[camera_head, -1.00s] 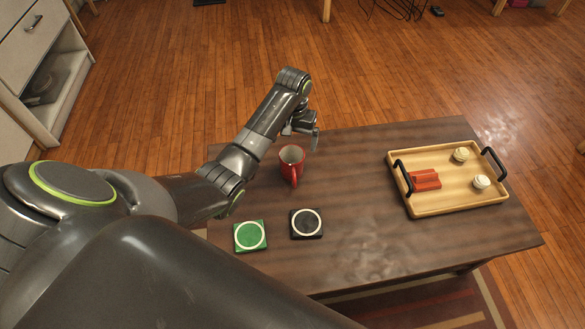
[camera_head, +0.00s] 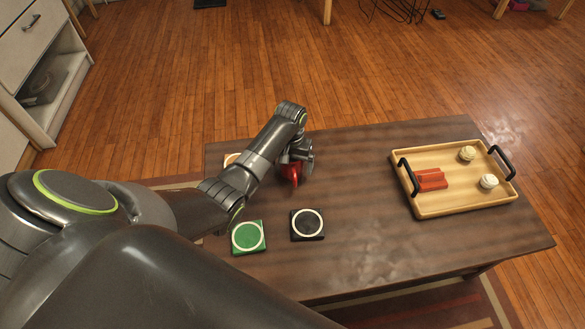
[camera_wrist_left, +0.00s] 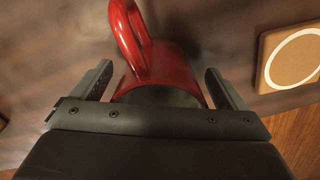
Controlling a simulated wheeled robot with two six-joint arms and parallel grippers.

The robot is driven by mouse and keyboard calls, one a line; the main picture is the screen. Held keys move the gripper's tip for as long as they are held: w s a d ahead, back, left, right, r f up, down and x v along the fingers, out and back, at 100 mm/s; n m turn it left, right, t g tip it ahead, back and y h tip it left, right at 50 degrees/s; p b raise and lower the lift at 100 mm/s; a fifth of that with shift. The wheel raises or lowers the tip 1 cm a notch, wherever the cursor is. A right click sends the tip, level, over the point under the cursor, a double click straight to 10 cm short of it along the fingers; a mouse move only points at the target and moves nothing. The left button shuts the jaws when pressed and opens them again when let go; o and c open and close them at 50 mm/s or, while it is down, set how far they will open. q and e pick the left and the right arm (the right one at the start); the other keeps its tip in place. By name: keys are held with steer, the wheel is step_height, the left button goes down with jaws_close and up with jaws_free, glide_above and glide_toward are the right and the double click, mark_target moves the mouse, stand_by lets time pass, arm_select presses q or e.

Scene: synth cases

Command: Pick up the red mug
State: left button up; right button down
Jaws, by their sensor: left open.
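The red mug (camera_head: 291,172) stands on the dark wooden table (camera_head: 365,160), mostly hidden behind my left gripper (camera_head: 300,160) in the head view. In the left wrist view, the mug (camera_wrist_left: 165,68) shows its handle toward the top of the picture. My left gripper (camera_wrist_left: 158,88) is open there, one finger on each side of the mug, with a gap visible on both sides. The mug's far part is hidden behind the gripper body. My right gripper is not in view.
A green coaster (camera_head: 248,237) and a black coaster (camera_head: 307,225) lie in front of the mug. A tan coaster (camera_wrist_left: 292,58) lies beside it. A wooden tray (camera_head: 452,207) with black handles, a red object (camera_head: 431,180) and two small cupcake-like things (camera_head: 467,153) stands at right.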

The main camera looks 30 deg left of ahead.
arm_select(q)
steer(key=c, duration=1.2)
steer(key=shift+r, duration=0.1)
